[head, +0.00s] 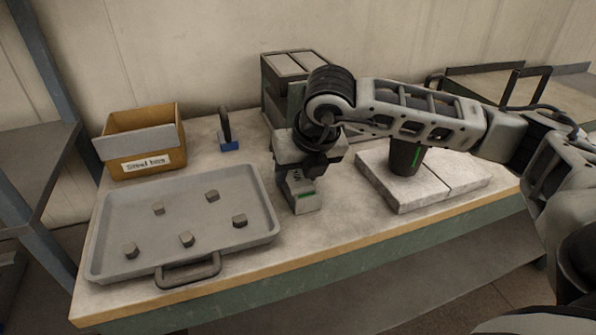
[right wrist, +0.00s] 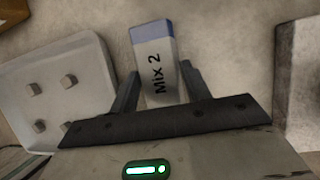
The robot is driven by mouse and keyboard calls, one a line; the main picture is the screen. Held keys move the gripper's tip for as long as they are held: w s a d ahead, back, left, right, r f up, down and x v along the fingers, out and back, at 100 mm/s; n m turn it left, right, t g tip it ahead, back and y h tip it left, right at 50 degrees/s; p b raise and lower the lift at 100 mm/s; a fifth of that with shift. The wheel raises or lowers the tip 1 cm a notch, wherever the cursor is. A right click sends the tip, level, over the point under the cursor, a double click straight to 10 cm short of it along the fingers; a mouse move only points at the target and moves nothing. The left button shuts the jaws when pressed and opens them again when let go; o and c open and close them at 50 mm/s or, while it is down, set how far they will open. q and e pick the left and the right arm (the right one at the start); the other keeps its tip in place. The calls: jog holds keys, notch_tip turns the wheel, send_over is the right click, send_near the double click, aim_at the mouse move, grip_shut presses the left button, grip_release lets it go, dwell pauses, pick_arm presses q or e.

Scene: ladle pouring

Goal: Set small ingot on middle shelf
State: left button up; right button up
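Several small dark grey blocks, possibly ingots, lie on the grey tray (head: 128,222) at the left of the bench; one block (head: 239,220) is near its right side. Which one is the small ingot I cannot tell. A shelf (head: 40,150) shows on the rack at the far left. My right gripper (head: 300,192) is low, right of the tray. In the right wrist view its fingers (right wrist: 159,68) are apart, on either side of a pale block marked "Mix 2" (right wrist: 155,60) with a bluish end, with gaps beside it. My left gripper is out of view.
A cardboard box (head: 145,161) labelled "Steel bars" stands behind the tray. A blue-based tool (head: 229,146) with a dark handle is right of it. A dark cup (head: 405,158) stands on pale slabs (head: 455,177) under my right arm. A grey box (head: 293,66) stands behind.

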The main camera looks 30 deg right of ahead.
jog(key=shift+o, duration=1.3)
